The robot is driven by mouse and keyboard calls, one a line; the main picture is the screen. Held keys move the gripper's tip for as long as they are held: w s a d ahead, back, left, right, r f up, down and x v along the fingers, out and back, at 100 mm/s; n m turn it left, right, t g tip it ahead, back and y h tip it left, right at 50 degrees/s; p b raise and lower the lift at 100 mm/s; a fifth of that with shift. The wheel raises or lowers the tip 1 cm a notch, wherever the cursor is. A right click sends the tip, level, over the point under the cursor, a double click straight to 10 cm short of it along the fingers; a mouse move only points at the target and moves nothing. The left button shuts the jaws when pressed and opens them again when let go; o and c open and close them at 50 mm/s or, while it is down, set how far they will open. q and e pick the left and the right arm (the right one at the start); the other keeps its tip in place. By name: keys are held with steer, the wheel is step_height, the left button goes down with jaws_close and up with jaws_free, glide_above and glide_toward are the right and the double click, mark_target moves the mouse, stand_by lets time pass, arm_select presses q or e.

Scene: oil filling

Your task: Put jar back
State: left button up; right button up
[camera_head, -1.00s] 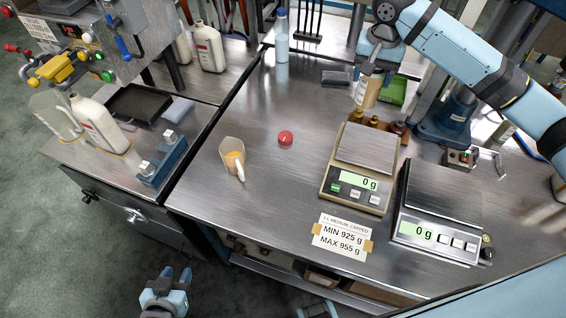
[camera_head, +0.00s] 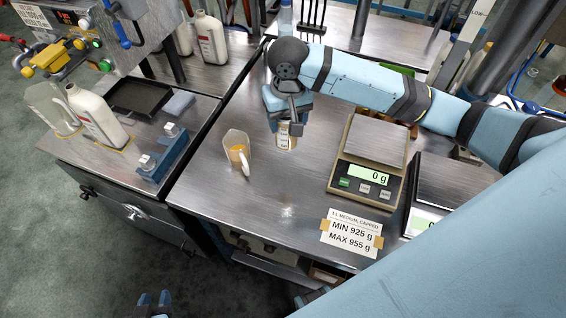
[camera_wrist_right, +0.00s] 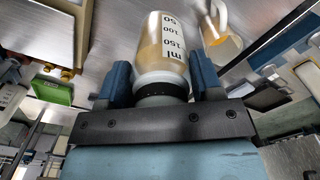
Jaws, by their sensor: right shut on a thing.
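The jar (camera_head: 287,137) is small and clear with amber contents. It hangs below my right gripper (camera_head: 286,112), over the middle of the steel table. In the right wrist view, the jar (camera_wrist_right: 162,45) shows ml marks and a dark neck, and the fingers of my right gripper (camera_wrist_right: 162,85) are shut on it. I cannot tell whether its base touches the table. My left gripper (camera_head: 153,298) is at the bottom edge of the head view, fingers apart and empty, away from the table.
A measuring jug with amber liquid (camera_head: 238,150) stands just left of the jar. A scale reading 0 g (camera_head: 367,179) stands to the right, with a weight-limit card (camera_head: 351,233) in front. The table front is clear.

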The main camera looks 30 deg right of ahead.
mark_target(287, 131)
step_height(287, 131, down, 16)
steer(key=shift+r, duration=0.1)
stand_by(0.5)
steer(key=o, duration=1.4)
step_height(287, 131, up, 12)
steer(key=shift+r, duration=0.1)
